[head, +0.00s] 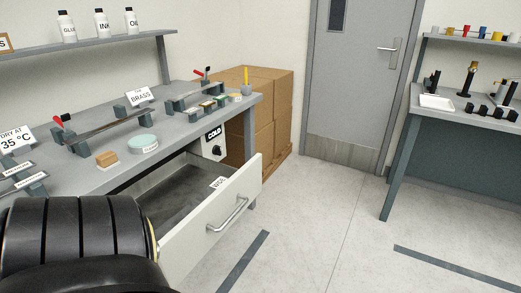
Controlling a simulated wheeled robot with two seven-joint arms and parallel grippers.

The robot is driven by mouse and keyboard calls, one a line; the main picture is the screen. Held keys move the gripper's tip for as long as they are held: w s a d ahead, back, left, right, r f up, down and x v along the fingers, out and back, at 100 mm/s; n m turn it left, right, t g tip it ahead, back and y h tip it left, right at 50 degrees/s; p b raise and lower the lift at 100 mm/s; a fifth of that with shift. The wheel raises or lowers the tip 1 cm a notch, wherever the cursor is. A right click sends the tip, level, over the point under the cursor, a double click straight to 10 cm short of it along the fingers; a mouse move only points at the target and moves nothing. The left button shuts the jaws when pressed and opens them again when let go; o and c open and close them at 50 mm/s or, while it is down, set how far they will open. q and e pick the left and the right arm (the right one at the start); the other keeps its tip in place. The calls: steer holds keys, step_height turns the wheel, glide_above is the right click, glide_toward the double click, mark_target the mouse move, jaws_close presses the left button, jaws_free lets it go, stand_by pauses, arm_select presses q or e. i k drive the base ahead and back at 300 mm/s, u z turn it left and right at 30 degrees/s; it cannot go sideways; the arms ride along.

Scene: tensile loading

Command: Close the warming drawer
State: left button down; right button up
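The warming drawer (242,203) is pulled open below the left bench. Its pale front panel carries a metal bar handle (228,214) and faces right. The inside of the drawer shows a dark bottom, and a small label stands at its far front corner. A white panel marked COLD (214,143) with a dark knob sits under the bench beyond the drawer. A black ribbed part of my own arm fills the lower left and hides the drawer's near end. Neither gripper's fingers show.
The grey bench (187,134) holds a BRASS sign, clamps, a round pale green dish and a small brown block. Cardboard boxes (263,100) stand beyond it. A grey door (357,80) is at the back, another bench (480,116) at right. The floor right of the drawer is clear.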

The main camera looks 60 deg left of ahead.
mark_target(164, 192)
steer(key=u, duration=0.75)
steer(key=i, duration=0.95)
steer(key=u, duration=0.85)
